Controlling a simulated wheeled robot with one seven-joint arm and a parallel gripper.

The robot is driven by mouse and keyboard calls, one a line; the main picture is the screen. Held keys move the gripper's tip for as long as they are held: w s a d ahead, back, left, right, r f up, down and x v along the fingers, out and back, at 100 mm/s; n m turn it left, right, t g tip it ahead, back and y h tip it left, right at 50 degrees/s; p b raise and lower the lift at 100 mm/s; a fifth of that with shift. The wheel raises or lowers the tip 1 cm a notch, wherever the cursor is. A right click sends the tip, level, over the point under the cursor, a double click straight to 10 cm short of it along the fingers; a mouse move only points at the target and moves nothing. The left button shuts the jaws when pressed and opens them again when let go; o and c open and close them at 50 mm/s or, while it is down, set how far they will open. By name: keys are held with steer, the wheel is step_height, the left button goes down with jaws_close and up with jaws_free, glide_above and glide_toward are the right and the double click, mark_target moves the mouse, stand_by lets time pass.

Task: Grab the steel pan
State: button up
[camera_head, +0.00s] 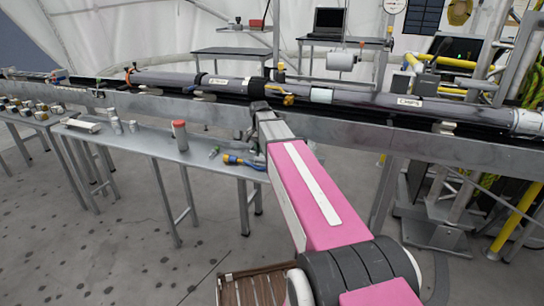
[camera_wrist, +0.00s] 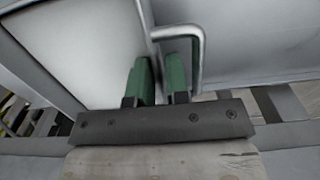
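In the wrist view my gripper (camera_wrist: 160,68) shows two green fingers standing a narrow gap apart. The pale edge of a light grey panel (camera_wrist: 85,45) runs down into that gap. A bent metal rod (camera_wrist: 198,60), shaped like a handle, stands beside the right finger. I cannot tell whether the fingers press on the panel edge or the rod. Nothing in view is clearly a steel pan; the panel and rod may be part of it. In the head view my pink arm reaches to the long beam, and my gripper is not distinguishable there.
A long metal beam (camera_head: 330,126) carrying dark tubes (camera_head: 370,98) crosses the head view. A grey table (camera_head: 160,150) at the left holds a red-topped can (camera_head: 180,135) and a blue-and-yellow tool (camera_head: 243,162). A laptop (camera_head: 328,22) stands behind. The floor at lower left is clear.

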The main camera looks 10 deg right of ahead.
steer(key=shift+f, duration=0.4)
jaws_close()
steer(key=shift+r, duration=0.15)
